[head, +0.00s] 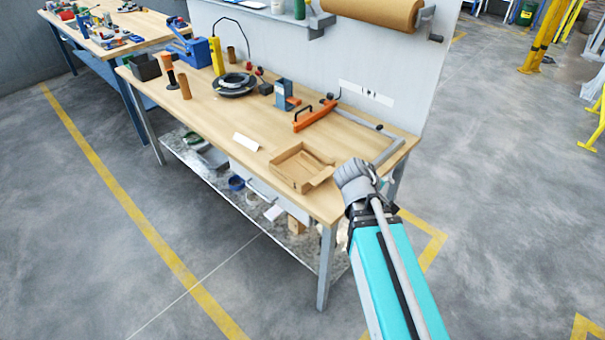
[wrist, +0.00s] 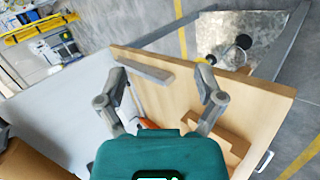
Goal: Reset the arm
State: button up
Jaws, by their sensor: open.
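My gripper (wrist: 162,73) is open and empty in the wrist view, its two grey fingers spread apart above the teal body. The wooden workbench top (wrist: 182,100) lies beyond and below the fingers, turned in the picture. In the head view my arm reaches from the lower right to the bench's near right corner. The workbench (head: 228,130) carries an open cardboard box (head: 290,172) close to my arm's end. Part of that box also shows in the wrist view (wrist: 232,140), right of the gripper.
A brown paper roll (head: 372,12) hangs on the back panel. The floor (head: 500,200) at right is open.

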dwell(0.8)
jog(key=s+f+m+g+y, duration=0.5)
jog(key=s+m+y, duration=0.2)
jog(key=s, duration=0.1)
jog(key=shift+s+f+m+g, duration=0.25)
jog(key=shift+s+m+g, duration=0.05)
